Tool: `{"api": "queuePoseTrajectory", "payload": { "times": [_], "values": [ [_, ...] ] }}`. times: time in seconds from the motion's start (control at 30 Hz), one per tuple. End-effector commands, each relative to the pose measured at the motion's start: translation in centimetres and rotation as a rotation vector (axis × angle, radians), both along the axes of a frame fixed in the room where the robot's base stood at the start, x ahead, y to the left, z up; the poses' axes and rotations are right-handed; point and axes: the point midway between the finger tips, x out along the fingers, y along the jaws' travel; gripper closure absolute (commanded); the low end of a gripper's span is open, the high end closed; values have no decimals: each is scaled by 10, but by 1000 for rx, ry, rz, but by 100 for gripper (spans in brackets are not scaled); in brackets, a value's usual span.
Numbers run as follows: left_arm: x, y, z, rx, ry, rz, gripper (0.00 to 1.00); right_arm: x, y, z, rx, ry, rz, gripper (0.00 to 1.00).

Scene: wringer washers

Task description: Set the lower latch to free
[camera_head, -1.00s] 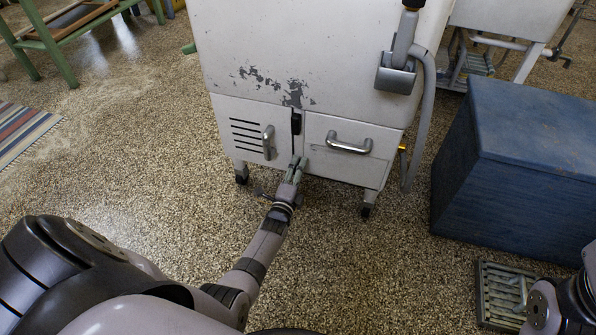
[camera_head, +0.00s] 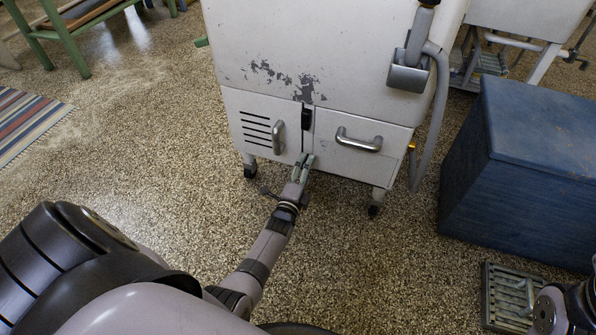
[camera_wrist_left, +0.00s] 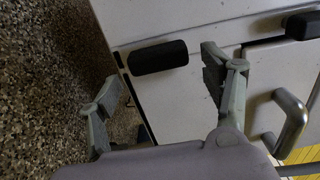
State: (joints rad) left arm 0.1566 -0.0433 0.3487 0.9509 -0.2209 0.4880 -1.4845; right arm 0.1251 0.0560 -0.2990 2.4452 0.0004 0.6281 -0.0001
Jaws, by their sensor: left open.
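The lower latch (camera_wrist_left: 158,57) is a black, rounded bar on the white washer's front near its bottom edge, in the left wrist view. Its long side runs along the seam between the panels. The upper latch (camera_wrist_left: 303,25) is a similar black bar, also seen in the head view (camera_head: 306,118). My right gripper's fingers are not visible.
The white washer (camera_head: 322,50) stands on casters, with a vented left door and a right panel bearing a metal handle (camera_head: 358,141). A blue chest (camera_head: 530,170) stands to the right. A metal grate (camera_head: 507,298) lies near my right arm.

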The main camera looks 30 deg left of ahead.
Motion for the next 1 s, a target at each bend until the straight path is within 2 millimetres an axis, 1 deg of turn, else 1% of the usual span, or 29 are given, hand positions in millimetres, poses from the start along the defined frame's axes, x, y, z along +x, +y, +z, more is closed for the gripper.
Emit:
{"api": "queuePoseTrajectory", "payload": {
  "times": [0.03, 0.3, 0.4, 0.5, 0.6, 0.7, 1.0],
  "values": [
    [-9, -3, -1, 0, 2, 0, 28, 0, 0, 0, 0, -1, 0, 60],
    [-64, -16, -2, -1, 4, 0, 28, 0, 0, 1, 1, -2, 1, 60],
    [-81, -20, -1, -2, 3, 0, 28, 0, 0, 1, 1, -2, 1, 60],
    [-92, -23, -1, -2, 3, 0, 28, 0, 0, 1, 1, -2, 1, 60],
    [-99, -24, 0, 0, 2, -1, 28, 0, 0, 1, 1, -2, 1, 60],
    [-101, -25, 0, 0, 1, -1, 28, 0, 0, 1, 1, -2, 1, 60],
    [-102, -25, 0, 0, 1, -1, 28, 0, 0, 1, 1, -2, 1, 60]
  ]
}}
